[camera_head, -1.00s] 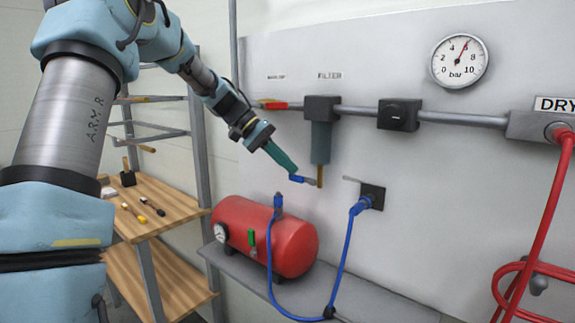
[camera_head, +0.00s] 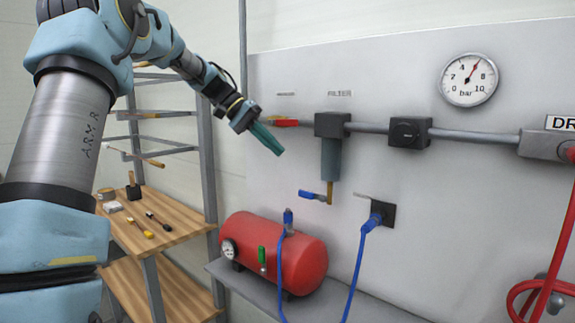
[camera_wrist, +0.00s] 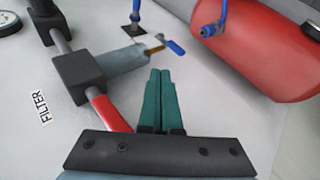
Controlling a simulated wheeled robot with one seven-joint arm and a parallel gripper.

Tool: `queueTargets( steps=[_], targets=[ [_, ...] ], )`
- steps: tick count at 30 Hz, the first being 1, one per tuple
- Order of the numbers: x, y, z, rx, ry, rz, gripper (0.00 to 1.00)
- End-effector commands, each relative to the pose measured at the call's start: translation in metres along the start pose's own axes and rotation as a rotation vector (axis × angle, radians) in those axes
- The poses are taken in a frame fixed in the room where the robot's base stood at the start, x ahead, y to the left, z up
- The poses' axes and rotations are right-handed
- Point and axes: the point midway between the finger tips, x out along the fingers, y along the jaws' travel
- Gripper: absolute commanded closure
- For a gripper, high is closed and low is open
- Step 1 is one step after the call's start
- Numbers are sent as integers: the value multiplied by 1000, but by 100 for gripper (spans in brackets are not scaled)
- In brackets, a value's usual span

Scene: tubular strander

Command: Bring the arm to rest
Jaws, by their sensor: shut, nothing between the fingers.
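My gripper (camera_head: 274,146) has teal fingers that are closed together with nothing between them. In the head view it hangs in front of the panel, left of the grey filter (camera_head: 330,158) and near the red valve handle (camera_head: 285,123). In the wrist view the gripper (camera_wrist: 160,76) points towards the panel, with the red handle (camera_wrist: 108,110) close on its left. The blue drain lever (camera_head: 312,195) under the filter is apart from the fingertips; it also shows in the wrist view (camera_wrist: 174,47).
A red tank (camera_head: 300,264) with a blue hose (camera_head: 360,250) sits on a shelf below. A wooden rack (camera_head: 165,212) with tools stands at left.

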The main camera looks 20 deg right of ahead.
Motion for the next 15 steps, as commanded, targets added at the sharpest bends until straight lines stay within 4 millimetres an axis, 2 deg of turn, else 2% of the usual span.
queueTargets(
  steps=[6, 11, 14, 15],
  targets=[
    [-20, -2, 0, 1, 0, 0, 100],
    [-22, -4, 1, -8, 0, -9, 100],
    [-15, -19, 11, -57, 7, -61, 100],
    [-10, -30, 18, -92, 13, -97, 100]
  ],
)
